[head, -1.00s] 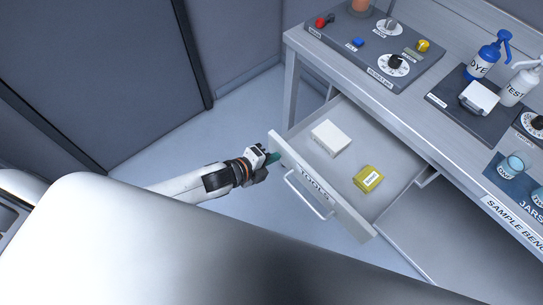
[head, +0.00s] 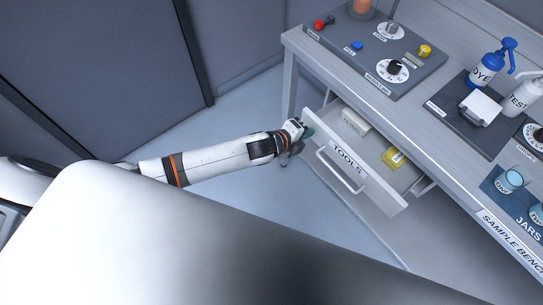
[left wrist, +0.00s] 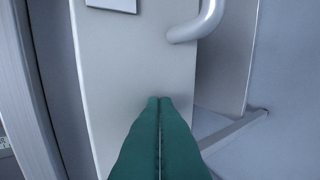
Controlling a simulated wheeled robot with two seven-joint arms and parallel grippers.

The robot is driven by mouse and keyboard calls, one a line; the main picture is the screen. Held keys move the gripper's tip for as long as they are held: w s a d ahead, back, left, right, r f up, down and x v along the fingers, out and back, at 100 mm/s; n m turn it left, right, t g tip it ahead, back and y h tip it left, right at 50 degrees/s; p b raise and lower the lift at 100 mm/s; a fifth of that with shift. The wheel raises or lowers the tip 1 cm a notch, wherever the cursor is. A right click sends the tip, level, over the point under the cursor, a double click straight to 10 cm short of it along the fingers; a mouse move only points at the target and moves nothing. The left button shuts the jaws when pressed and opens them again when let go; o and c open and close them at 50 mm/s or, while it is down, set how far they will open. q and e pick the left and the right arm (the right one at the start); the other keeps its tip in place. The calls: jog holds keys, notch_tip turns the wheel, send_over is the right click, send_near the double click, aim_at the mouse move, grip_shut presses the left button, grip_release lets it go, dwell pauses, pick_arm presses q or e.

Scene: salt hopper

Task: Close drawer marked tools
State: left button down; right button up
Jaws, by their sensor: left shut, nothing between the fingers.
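The drawer marked TOOLS (head: 372,184) is partly open under the sample bench. Its front carries a bar handle (head: 341,172). Inside lie a white box (head: 352,122) and a yellow box (head: 394,158). My left gripper (head: 306,133) is at the left end of the drawer front. In the left wrist view its green fingers (left wrist: 159,102) are shut with nothing between them, and the tips are at the drawer front (left wrist: 125,65), beside the handle (left wrist: 197,22). Whether they touch it is hard to tell. My right gripper is not in view.
The sample bench (head: 444,143) holds a control panel (head: 384,62) with knobs, a blue DYE bottle (head: 484,70), a white TEST bottle (head: 522,97) and jars (head: 510,181). The floor (head: 240,120) left of the bench is clear.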

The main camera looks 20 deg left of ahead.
aim_at(328, 124)
pick_arm(q)
jog(key=w+d, duration=0.1)
jog(key=w, duration=0.2)
jog(key=w+d+b, duration=0.1)
jog(key=w+d, duration=0.1)
jog(key=w+d+b, duration=0.1)
jog(key=w+d, duration=0.1)
jog(key=w, duration=0.1)
jog(key=shift+w, duration=0.3)
jog(key=shift+w+r, duration=0.1)
jog(key=shift+r, duration=0.15)
